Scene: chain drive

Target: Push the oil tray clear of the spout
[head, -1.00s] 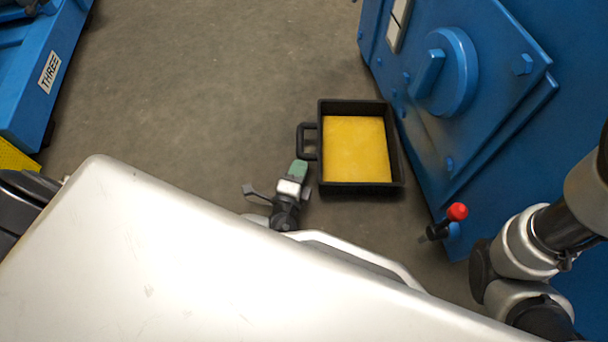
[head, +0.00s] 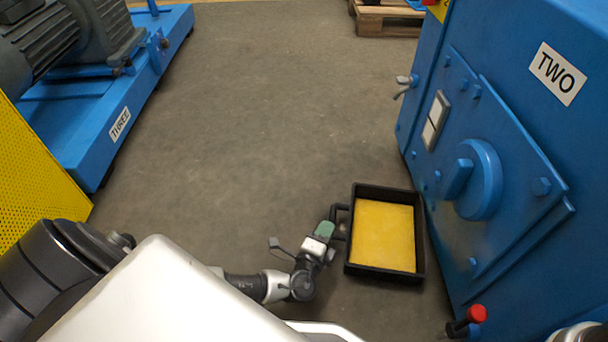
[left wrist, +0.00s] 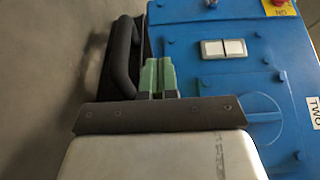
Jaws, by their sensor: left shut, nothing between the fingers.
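The oil tray (head: 418,262) is a black rectangular tray with a yellow inside. It lies on the floor close beside the blue machine marked TWO, its black handle (head: 335,212) on the left side. My left gripper (head: 325,229) is shut and empty, its green fingertips at the tray's handle side. In the left wrist view the green fingers (left wrist: 158,76) are together, just right of the handle (left wrist: 122,55); I cannot tell whether they touch it. A grey tap (head: 404,86) and a red-knobbed lever (head: 472,318) stick out from the machine; I cannot tell which is the spout. My right gripper is out of view.
Machine TWO (head: 520,140) stands along the tray's right side. A wooden pallet (head: 385,20) lies at the far end. The floor between is open.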

